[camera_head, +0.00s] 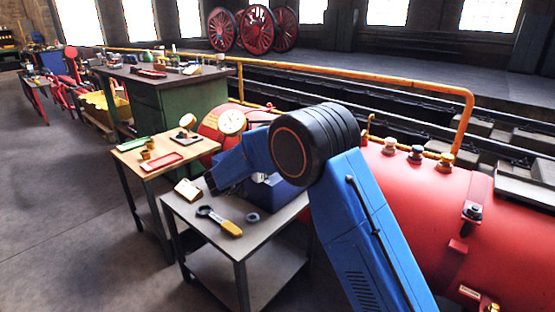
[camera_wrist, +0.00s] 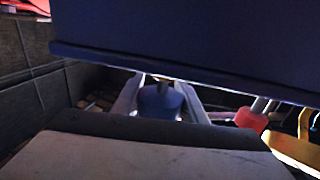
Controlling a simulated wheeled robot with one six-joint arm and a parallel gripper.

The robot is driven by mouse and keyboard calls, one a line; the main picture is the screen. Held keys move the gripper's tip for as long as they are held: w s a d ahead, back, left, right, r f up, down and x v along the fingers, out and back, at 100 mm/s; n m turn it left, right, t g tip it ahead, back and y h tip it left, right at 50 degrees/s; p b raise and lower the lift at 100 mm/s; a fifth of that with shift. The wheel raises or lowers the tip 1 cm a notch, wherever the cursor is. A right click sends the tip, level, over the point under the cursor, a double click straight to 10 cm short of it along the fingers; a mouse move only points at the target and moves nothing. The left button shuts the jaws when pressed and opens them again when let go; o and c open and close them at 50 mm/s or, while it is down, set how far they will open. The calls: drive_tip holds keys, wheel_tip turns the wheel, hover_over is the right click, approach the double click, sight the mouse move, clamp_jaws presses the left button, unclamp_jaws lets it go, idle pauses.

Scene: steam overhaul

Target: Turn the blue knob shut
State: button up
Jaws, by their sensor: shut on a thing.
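The blue knob (camera_wrist: 160,101) shows in the middle of the wrist view, with a rounded body and a narrower top. My gripper (camera_wrist: 160,95) has a pale finger on each side of it and is shut on it. A dark blue panel crosses the top of the wrist view and hides what lies above the knob. In the head view my arm hides the fingertips and the knob they hold. How far the knob is turned cannot be told.
A red boiler (camera_head: 400,200) lies at the right, with small capped fittings (camera_head: 416,153) on top. An orange rail (camera_head: 350,78) runs behind it. A grey table (camera_head: 200,222) holds a yellow-handled tool (camera_head: 222,221). The floor at the left is clear.

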drive_tip(key=o, duration=1.1)
drive_tip(key=shift+c, duration=0.2)
drive_tip(key=shift+a, duration=0.1)
drive_tip(key=v, duration=1.7)
drive_tip(key=shift+s, duration=0.15)
